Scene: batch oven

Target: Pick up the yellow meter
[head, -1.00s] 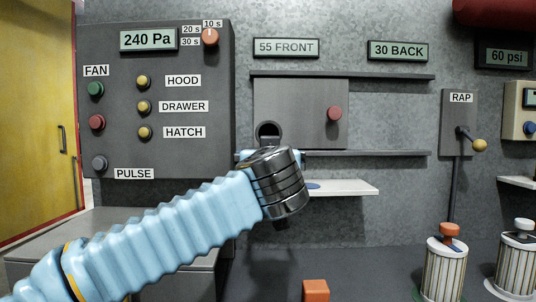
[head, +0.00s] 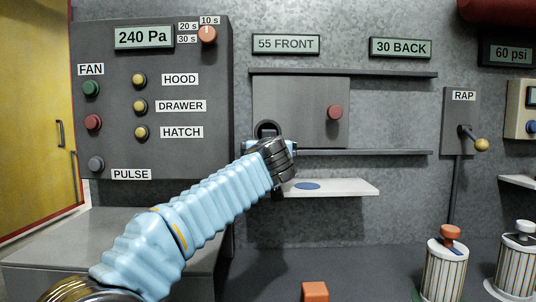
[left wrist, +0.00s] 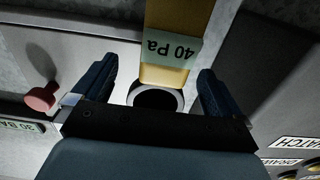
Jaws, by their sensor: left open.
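The yellow meter (left wrist: 180,22) shows in the left wrist view, with a pale display upside down reading 40 Pa. A grey-white ring with a dark middle sits at its near end. My left gripper (left wrist: 155,85) is open, one dark finger on each side of the meter's near end, with gaps visible on both sides. In the head view my left wrist (head: 278,162) is at the wall, left of the white shelf. It hides the gripper's fingers and the meter's yellow body there. My right gripper is not in view.
A white shelf (head: 345,187) with a blue disc (head: 307,186) projects just right of my wrist. A sliding panel with a red knob (head: 335,112) is above it. The control panel (head: 215,150) is to the left. An orange block (head: 315,291) and striped canisters (head: 445,275) stand lower right.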

